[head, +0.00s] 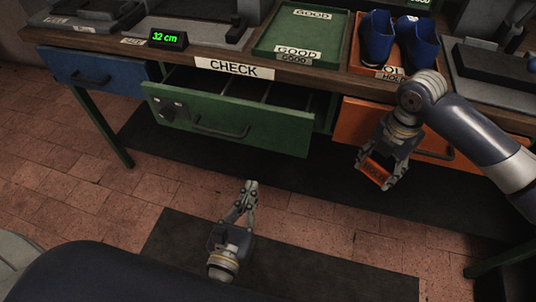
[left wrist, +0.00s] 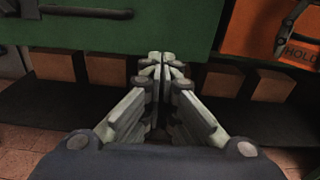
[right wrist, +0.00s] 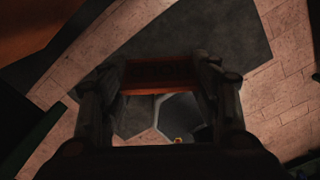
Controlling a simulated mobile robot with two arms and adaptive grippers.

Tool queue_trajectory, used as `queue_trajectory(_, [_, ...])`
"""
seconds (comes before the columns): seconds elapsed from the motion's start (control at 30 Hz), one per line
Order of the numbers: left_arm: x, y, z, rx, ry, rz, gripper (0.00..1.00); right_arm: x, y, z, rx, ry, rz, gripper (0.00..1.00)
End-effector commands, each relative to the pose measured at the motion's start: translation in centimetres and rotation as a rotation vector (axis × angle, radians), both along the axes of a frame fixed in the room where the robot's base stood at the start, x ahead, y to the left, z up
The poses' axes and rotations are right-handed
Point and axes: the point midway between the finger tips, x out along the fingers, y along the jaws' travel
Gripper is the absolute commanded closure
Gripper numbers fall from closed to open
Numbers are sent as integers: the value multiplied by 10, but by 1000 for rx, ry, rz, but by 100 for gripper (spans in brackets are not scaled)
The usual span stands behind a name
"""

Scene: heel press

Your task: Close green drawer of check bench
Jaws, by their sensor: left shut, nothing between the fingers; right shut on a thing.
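The green drawer (head: 270,136) of the check bench is pulled out under the CHECK label, and its divided inside shows from above. Its front has a dark bar handle (head: 220,131) and a small latch-like fitting at the left. My left gripper (head: 251,184) is shut and empty, in front of and below the drawer front. In the left wrist view the green front (left wrist: 180,32) fills the top, right of its handle (left wrist: 85,12), beyond the fingertips. My right gripper (head: 377,168) is shut on an orange HOLD tag (head: 376,173), in front of the orange drawer.
The blue drawer (head: 95,70) at left and orange drawer (head: 425,133) at right look closed. The benchtop holds a green GOOD tray (head: 270,42), a display reading 32 cm (head: 167,39) and blue shoes (head: 378,38) in an orange HOLD tray. Dark mats lie on the brick floor.

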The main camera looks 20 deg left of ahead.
Motion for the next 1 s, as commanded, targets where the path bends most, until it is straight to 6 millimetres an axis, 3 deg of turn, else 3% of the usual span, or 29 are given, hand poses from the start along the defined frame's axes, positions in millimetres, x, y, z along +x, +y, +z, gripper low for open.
queue_trajectory(0.1, [-2,-2,12,35,-42,-4,100,3,1,-9,-2,-1,59,52])
queue_trajectory(0.27, [9,-3,18,47,-58,-4,100,3,1,-7,-3,-1,77,52])
queue_trajectory(0.8, [109,-7,17,44,-55,-5,100,3,1,5,-2,0,74,52])
queue_trajectory(1.0, [131,-7,16,45,-53,-4,100,3,1,7,-2,0,74,52])
